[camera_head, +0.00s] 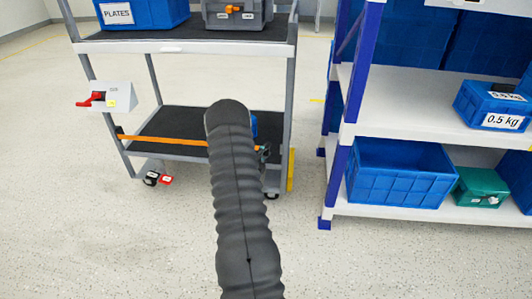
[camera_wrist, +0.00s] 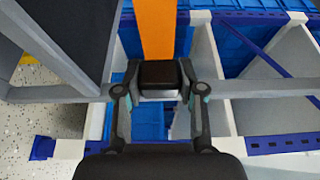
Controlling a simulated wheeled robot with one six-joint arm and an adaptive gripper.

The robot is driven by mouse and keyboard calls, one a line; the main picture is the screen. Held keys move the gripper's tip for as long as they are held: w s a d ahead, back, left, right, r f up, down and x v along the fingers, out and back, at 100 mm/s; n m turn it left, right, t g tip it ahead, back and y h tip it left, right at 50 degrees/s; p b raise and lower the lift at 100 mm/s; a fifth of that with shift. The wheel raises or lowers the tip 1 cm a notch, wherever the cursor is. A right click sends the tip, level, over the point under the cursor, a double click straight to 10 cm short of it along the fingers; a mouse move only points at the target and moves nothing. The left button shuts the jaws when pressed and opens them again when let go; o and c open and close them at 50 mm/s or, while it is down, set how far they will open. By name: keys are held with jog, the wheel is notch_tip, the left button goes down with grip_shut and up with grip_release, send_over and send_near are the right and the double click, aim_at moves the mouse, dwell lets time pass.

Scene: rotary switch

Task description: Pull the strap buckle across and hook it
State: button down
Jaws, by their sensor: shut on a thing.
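The orange strap (camera_head: 160,140) runs from the left post of the cart (camera_head: 185,47) across its lower shelf, then passes behind my dark arm. In the wrist view the strap (camera_wrist: 155,30) comes down from the top to the black buckle (camera_wrist: 158,73). My gripper (camera_wrist: 159,84) is shut on the buckle, with one finger on each side of it. In the head view my gripper (camera_head: 264,153) shows partly beside my arm, near the cart's right post. The buckle is hidden there. I cannot make out a hook in either view.
A red-handled switch box (camera_head: 110,97) sits on the cart's left side. A yellow upright (camera_head: 291,170) stands by its right post. A blue-post rack (camera_head: 346,150) with blue bins (camera_head: 400,172) stands close at the right. The floor in front is clear.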

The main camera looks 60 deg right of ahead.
jog(key=shift+f, duration=0.1)
jog(key=c, duration=0.7)
grip_release()
jog(key=shift+w+a, duration=0.1)
jog(key=a, duration=0.8)
jog(key=s+a, duration=0.1)
jog(key=a, duration=0.3)
